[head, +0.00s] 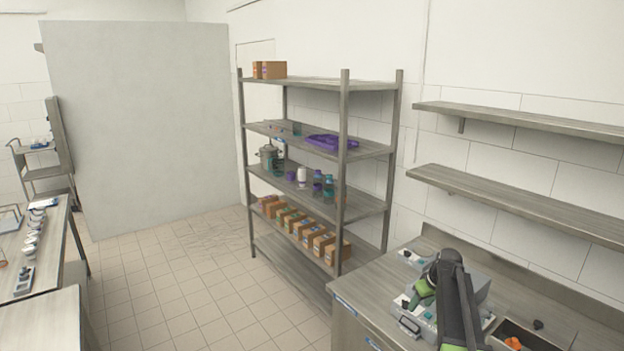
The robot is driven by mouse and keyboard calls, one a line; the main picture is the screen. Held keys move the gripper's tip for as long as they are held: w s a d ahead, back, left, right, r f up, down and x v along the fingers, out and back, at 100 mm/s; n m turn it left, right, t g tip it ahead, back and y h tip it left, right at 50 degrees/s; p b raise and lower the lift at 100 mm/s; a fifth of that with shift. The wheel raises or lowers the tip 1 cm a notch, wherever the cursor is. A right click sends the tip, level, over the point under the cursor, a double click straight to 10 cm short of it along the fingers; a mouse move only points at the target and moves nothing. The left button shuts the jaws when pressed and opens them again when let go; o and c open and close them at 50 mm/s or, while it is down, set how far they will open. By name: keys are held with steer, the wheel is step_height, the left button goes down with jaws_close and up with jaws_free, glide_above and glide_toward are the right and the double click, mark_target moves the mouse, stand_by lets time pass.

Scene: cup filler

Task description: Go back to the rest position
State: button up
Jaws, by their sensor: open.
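My dark arm with green parts rises at the lower right and bends at its top in the head view. Its end, my gripper (422,292), is small and partly hidden behind the arm. It is over the light machine (412,325) on the steel counter. My gripper is open. I cannot make out anything held between its fingers.
A metal counter (352,290) fills the lower right, with a bin holding orange items (513,343). A tall shelf rack (345,150) with boxes and bottles stands mid-view. Two wall shelves (520,200) hang at right. A table (50,250) is at left. Tiled floor (190,270) between is clear.

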steer(key=s+a+f+g+b, duration=0.1)
steer(key=s+a+f+b, duration=0.2)
steer(key=a, duration=0.6)
steer(key=s+a+f+n+b, duration=0.1)
steer(key=s+a+f+b, duration=0.15)
steer(key=s+a, duration=0.45)
steer(key=s+a+f+g+b, duration=0.1)
steer(key=s+a+f, duration=0.25)
steer(key=a, duration=0.65)
steer(key=s+m+g+h, duration=0.1)
steer(key=s+m, duration=0.3)
steer(key=s, duration=0.5)
steer(key=shift+s+f+g, duration=0.25)
steer(key=shift+f+g, duration=0.05)
steer(key=shift+a, duration=0.1)
